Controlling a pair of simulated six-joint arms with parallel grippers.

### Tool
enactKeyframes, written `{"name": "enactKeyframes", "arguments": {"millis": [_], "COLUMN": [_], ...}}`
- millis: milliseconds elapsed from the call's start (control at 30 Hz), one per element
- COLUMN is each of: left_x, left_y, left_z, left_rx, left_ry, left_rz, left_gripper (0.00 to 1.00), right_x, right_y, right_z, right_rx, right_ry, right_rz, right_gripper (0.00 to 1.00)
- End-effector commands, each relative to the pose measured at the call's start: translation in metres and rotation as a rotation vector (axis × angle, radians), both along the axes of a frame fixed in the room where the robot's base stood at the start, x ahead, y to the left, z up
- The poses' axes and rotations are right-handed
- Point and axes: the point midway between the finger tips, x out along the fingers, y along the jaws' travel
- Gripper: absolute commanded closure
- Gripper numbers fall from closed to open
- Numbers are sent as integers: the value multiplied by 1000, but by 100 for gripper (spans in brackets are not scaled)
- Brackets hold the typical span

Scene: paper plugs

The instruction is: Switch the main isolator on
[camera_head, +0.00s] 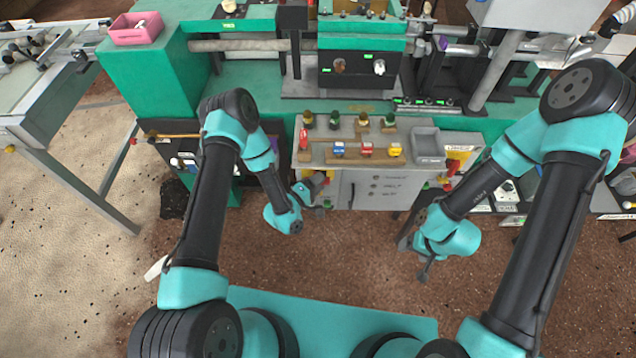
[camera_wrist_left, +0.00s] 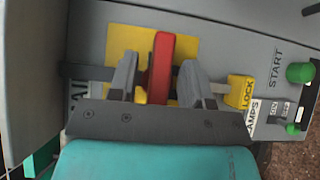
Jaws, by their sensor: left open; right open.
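The main isolator shows in the left wrist view as a red handle (camera_wrist_left: 160,66) on a yellow plate (camera_wrist_left: 187,48). The handle runs up and down in that picture, slightly tilted. My left gripper (camera_wrist_left: 158,72) is open, with one finger on each side of the handle. The handle is nearer the left finger; I cannot tell whether they touch. A label left of the plate is mostly hidden by the gripper. In the head view my left gripper (camera_head: 319,196) is at the cabinet's left front. My right gripper (camera_head: 414,262) is open and empty over the floor.
A yellow LOCK tag (camera_wrist_left: 241,90), a green START button (camera_wrist_left: 300,72) and a smaller green button (camera_wrist_left: 293,129) sit right of the isolator. The grey cabinet (camera_head: 350,190) carries several coloured plugs and a grey bin (camera_head: 428,146). Floor between my arms is clear.

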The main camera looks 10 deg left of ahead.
Motion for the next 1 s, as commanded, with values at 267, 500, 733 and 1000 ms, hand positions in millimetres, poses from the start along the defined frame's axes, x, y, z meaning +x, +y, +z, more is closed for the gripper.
{"name": "enactKeyframes", "arguments": {"millis": [267,500,733,1000], "left_x": [0,0,0,1], "left_y": [0,0,0,-4], "left_z": [0,0,0,0], "left_rx": [0,0,0,22], "left_ry": [0,0,0,3], "left_rz": [0,0,0,-7], "left_gripper": [74,97,100,100], "right_x": [0,0,0,0], "right_y": [0,0,0,0], "right_z": [0,0,0,0], "right_rx": [0,0,0,0], "right_ry": [0,0,0,0], "right_rz": [0,0,0,0], "right_gripper": [32,32,32,32]}}
